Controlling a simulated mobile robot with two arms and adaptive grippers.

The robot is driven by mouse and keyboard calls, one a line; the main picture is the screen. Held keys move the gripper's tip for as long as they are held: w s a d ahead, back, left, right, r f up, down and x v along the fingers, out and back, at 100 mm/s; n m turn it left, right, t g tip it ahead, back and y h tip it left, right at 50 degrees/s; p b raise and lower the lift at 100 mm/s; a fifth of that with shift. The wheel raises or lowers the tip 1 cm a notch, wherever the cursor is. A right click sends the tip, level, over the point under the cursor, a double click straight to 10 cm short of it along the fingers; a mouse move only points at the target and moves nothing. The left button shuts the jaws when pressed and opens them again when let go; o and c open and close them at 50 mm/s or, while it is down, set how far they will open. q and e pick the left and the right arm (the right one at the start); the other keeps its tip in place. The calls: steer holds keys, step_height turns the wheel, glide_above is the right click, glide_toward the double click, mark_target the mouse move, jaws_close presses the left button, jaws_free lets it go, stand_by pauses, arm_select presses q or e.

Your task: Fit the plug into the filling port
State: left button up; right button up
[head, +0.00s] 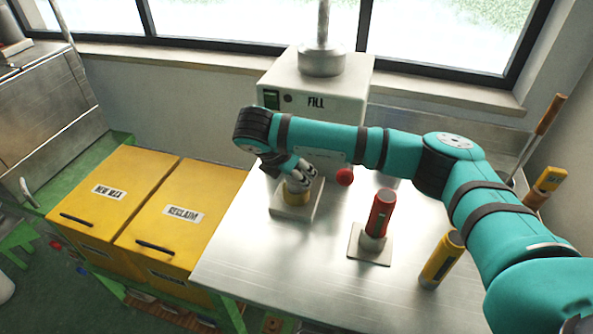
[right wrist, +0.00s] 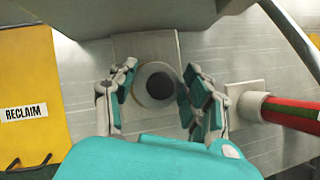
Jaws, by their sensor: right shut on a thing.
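My right gripper (head: 299,178) reaches down under the front of the white machine marked FILL. In the right wrist view, its two fingers (right wrist: 158,95) stand on either side of a round piece with a dark top and a pale tan ring, which I take to be the plug (right wrist: 156,82). The gripper is shut on it. In the head view, a brass-coloured cylinder (head: 296,197) shows just under the fingers, over a pale square base (head: 295,213). The filling port cannot be clearly made out, nor how the plug sits against it. My left gripper is not in view.
The FILL machine (head: 315,100) stands behind, with a red ball knob (head: 345,177) beside my gripper. A red cylinder (head: 381,212) stands on a square plate to the right, near a yellow cylinder (head: 440,260). Yellow bins (head: 190,215) stand left. The steel table's front left (head: 250,270) is clear.

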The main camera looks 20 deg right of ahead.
steer(key=shift+f+b, duration=0.8)
steer(key=shift+f, duration=0.1)
steer(key=o, duration=1.2)
steer(key=shift+o, duration=0.2)
steer(key=v, duration=1.2)
steer(key=shift+d+r, duration=0.1)
